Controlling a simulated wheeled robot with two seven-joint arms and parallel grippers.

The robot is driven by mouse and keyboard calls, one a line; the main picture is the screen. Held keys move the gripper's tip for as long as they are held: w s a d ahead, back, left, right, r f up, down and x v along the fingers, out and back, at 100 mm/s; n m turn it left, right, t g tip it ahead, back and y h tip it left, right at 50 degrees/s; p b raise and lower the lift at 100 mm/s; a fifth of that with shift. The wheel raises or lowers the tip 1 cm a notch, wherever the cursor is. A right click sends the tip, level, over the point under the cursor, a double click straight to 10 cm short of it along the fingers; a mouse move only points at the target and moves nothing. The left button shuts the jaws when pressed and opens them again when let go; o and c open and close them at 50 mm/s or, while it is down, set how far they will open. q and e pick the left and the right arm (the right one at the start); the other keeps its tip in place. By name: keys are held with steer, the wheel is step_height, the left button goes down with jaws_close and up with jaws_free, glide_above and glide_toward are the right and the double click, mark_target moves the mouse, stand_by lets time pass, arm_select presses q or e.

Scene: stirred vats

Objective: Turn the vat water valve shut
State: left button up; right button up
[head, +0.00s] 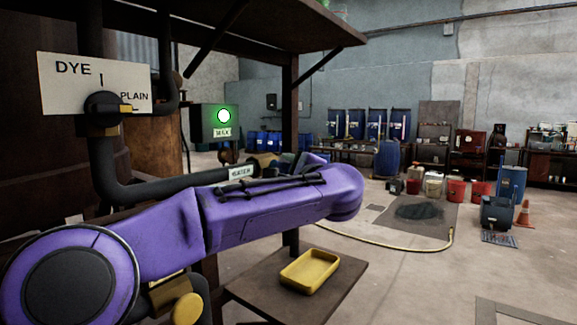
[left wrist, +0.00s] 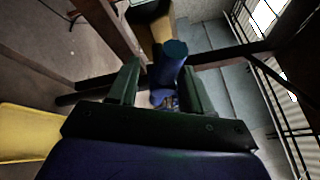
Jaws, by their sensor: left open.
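A dark pipe (head: 175,185) runs to a tag reading WATER (head: 241,173), above my purple left arm. A yellowish part (head: 265,160) shows just past the tag; my arm hides much of the valve area, so its handle position cannot be told. My left gripper (head: 288,162) is beside this part, mostly behind my forearm. In the left wrist view my left gripper (left wrist: 160,82) is open, with a dark blue cylindrical part (left wrist: 169,65) showing between or just beyond its fingers; contact cannot be told. My right gripper is out of view.
A DYE/PLAIN sign (head: 95,82) hangs behind a valve with a yellow pointer (head: 126,108). A box with a lit green lamp (head: 223,116) is labelled MAX. A yellow tray (head: 310,271) sits on a low shelf (head: 345,285).

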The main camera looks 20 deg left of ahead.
arm_select(q)
steer(key=shift+w+a, duration=0.1)
jaws_close()
steer(key=shift+d+f, duration=0.1)
steer(key=shift+d, duration=0.2)
steer(key=shift+a, duration=0.25)
